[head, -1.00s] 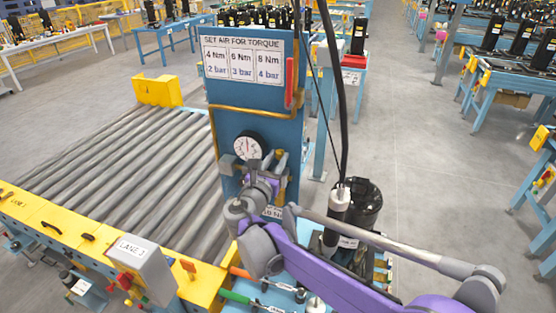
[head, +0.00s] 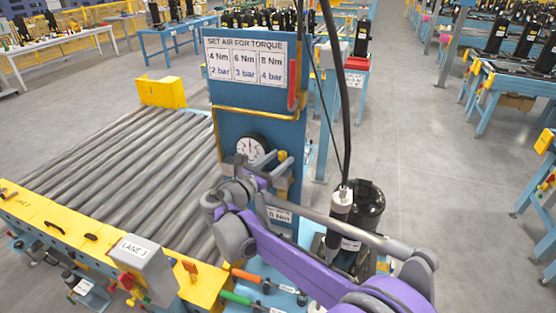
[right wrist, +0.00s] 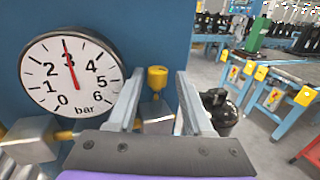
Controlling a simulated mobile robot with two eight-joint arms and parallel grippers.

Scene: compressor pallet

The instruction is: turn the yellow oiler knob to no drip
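The yellow oiler knob (right wrist: 157,78) shows in the right wrist view between the two fingers of my right gripper (right wrist: 155,92), with gaps on both sides. It sits above a grey metal block (right wrist: 157,115). In the head view a yellow knob (head: 283,155) shows on the blue panel (head: 238,125), right of the gauge. My right gripper (head: 268,166) is open beside it there. I cannot tell whether the fingertips reach past the knob. The knob's markings are not readable. My left gripper is not in view.
The round pressure gauge (right wrist: 70,72), needle near 3 bar, is close left of the right gripper. A black compressor (head: 369,205) and hanging tool (head: 342,205) stand right of the panel. A roller conveyor (head: 120,160) lies left. Screwdrivers (head: 247,277) lie in front.

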